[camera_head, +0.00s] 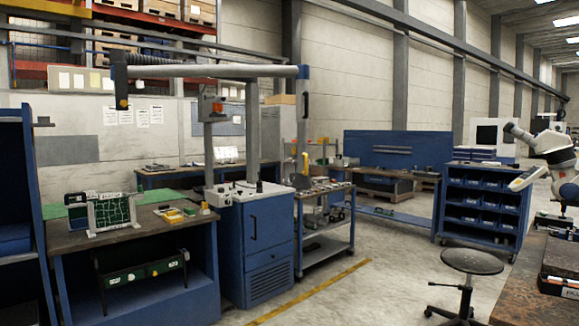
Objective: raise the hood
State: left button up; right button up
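A grey extraction arm (215,71) runs level across the upper left, above the blue cabinet. Its left end carries a dark grey hood-like nozzle (119,82) that hangs down, with a yellow spot near its lower end. The nozzle is well above the workbench. The right end of the arm meets a blue joint on an upright post (303,120). A second grey post (252,130) stands on the cabinet. Neither of my grippers is in view.
A blue cabinet (268,235) stands beside a wooden-topped workbench (125,240) holding a green circuit board (112,212). A black stool (472,262) stands at front right.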

aim_at(302, 180)
jog(key=i+u, duration=0.4)
jog(key=i, duration=2.8)
jog(key=j, duration=0.1)
